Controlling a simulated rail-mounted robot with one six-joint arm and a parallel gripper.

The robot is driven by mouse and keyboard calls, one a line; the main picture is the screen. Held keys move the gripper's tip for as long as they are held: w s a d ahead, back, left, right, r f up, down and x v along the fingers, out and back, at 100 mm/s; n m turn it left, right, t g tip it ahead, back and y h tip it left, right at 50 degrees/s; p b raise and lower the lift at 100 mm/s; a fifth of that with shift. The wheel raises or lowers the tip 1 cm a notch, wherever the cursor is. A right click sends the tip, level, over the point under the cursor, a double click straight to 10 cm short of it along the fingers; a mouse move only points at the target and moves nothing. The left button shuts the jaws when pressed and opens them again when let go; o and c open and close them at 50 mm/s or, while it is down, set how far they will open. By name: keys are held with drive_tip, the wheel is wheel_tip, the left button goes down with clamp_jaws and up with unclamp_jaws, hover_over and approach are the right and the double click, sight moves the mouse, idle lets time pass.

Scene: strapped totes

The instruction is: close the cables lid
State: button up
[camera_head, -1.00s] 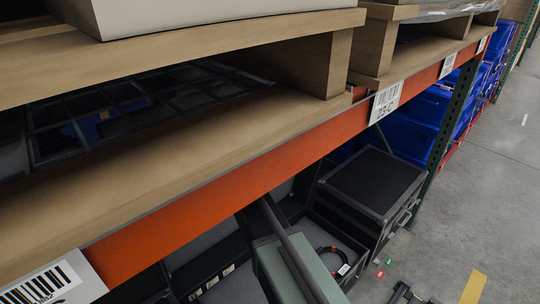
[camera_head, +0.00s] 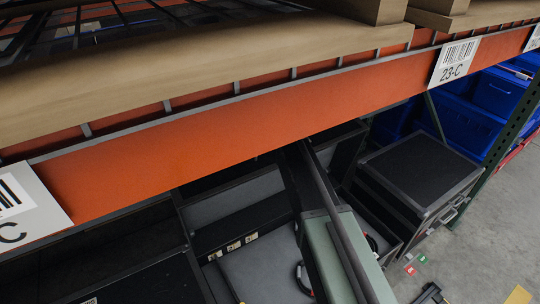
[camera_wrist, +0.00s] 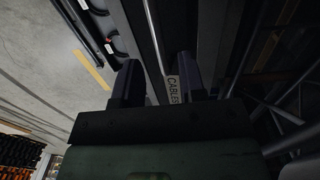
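A pale label reading CABLES (camera_wrist: 173,90) shows in the wrist view on a dark panel, partly hidden by my gripper. I cannot tell whether that panel is the lid or the case wall. My gripper (camera_wrist: 158,80) has its two dark fingers spread apart, with the panel beyond and between them; contact is not clear. In the head view, an open case (camera_head: 392,226) with a red and black cable is partly covered by my green arm link. A dark raised panel (camera_head: 342,152) stands behind it, perhaps its lid. My gripper is hidden in the head view.
An orange shelf beam (camera_head: 240,125) crosses above the cases. Another open case (camera_head: 240,265) with grey lining lies left of my arm. A closed black case (camera_head: 422,170) stands at the right. Blue totes (camera_head: 500,90) and open floor (camera_head: 470,265) lie beyond.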

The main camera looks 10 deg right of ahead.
wheel_tip(320, 180, down, 4)
drive_tip(key=shift+r+b, duration=0.25)
drive_tip(key=shift+b, duration=0.6)
drive_tip(key=shift+r, duration=0.15)
clamp_jaws()
drive_tip(key=shift+s+d, duration=0.1)
drive_tip(key=shift+s, duration=0.05)
